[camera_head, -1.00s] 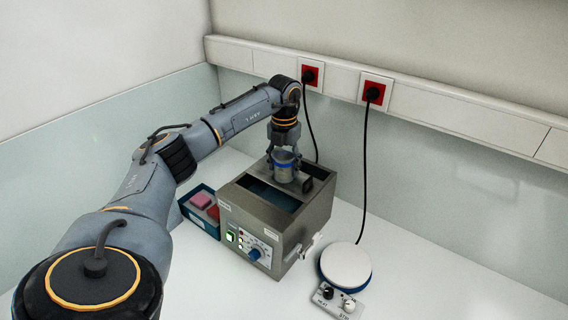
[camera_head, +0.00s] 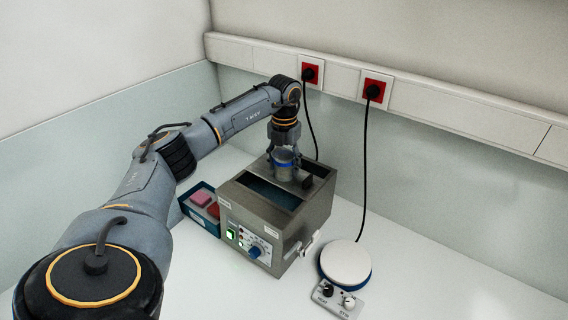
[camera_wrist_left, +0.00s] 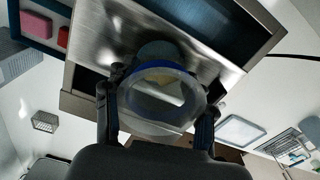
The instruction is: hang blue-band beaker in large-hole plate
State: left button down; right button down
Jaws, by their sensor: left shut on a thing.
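The blue-band beaker (camera_head: 284,157) is a clear cup with a blue band near its rim. It also shows in the left wrist view (camera_wrist_left: 160,98), seen from above between the fingers. My left gripper (camera_head: 284,152) is shut on it, pointing down over the back part of the metal bath (camera_head: 262,215). The bath's top has a dark rectangular opening (camera_head: 272,192) in front of the beaker and a metal plate (camera_wrist_left: 130,40) around the beaker. The plate's hole is hidden by the beaker, and I cannot tell how deep the beaker sits. My right gripper is not in view.
A dark blue tray (camera_head: 196,215) with a pink block (camera_head: 201,197) and a red block (camera_head: 213,211) stands left of the bath. A round white hotplate (camera_head: 346,262) with knobs stands at the right. Black cables hang from red wall sockets.

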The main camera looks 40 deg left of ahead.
pick_arm(q)
jog(key=shift+f, duration=0.15)
jog(key=shift+f+b, duration=0.45)
jog(key=shift+f, duration=0.2)
jog(key=shift+s+f, duration=0.1)
jog(key=shift+s, duration=0.05)
